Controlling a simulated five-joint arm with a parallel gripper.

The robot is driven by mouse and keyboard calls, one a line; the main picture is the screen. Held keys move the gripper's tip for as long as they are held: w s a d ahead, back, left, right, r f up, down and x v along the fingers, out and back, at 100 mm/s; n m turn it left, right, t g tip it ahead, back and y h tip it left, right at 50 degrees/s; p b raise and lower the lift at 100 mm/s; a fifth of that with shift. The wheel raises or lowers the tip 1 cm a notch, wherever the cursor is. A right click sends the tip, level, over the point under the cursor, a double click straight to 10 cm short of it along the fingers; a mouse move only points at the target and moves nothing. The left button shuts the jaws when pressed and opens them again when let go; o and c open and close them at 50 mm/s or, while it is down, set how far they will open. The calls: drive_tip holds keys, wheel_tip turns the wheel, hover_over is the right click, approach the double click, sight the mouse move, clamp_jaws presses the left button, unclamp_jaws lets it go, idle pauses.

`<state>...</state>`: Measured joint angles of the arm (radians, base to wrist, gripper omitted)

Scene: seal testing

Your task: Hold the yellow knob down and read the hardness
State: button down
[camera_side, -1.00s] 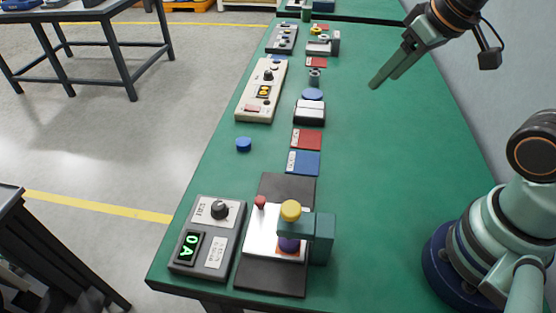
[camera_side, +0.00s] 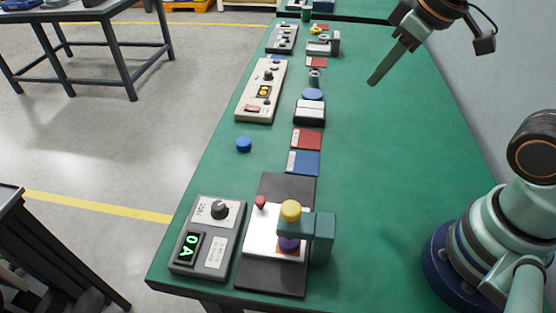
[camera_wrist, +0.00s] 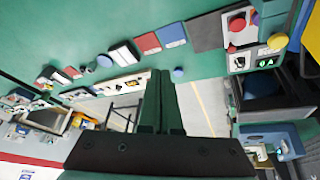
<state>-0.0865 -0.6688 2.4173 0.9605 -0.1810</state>
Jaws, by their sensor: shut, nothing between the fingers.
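The yellow knob (camera_side: 291,210) sits on top of a teal press stand (camera_side: 320,238) at the near end of the green bench. It also shows at the right edge of the wrist view (camera_wrist: 277,41). Below it is a purple part over an orange patch on a white plate (camera_side: 262,236). A grey readout box (camera_side: 207,237) to the left has a dial and a green display (camera_side: 188,247) that appears to read "0A". My gripper (camera_side: 373,83) is shut and empty, in the air over the far right of the bench, well away from the knob.
A small red knob (camera_side: 260,202) stands left of the yellow one. Blue (camera_side: 303,163) and red (camera_side: 307,139) pads, a blue disc (camera_side: 243,144) and a beige control box (camera_side: 261,90) lie farther back. The bench's right middle is clear.

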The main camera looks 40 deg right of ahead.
drive_tip(key=a+r+n+g, duration=0.2)
drive_tip(key=a+n+g, duration=0.1)
drive_tip(key=a+n, duration=0.95)
drive_tip(key=n+g, duration=0.2)
drive_tip(key=n, duration=1)
hover_over(290, 206)
drive_tip(key=shift+w+r+m+h, duration=0.2)
drive_tip(key=shift+w+m+h, duration=0.05)
drive_tip(key=shift+w+h, duration=0.1)
drive_tip(key=f, duration=1.4)
drive_tip(key=shift+s, duration=0.3)
drive_tip(key=shift+f, duration=0.1)
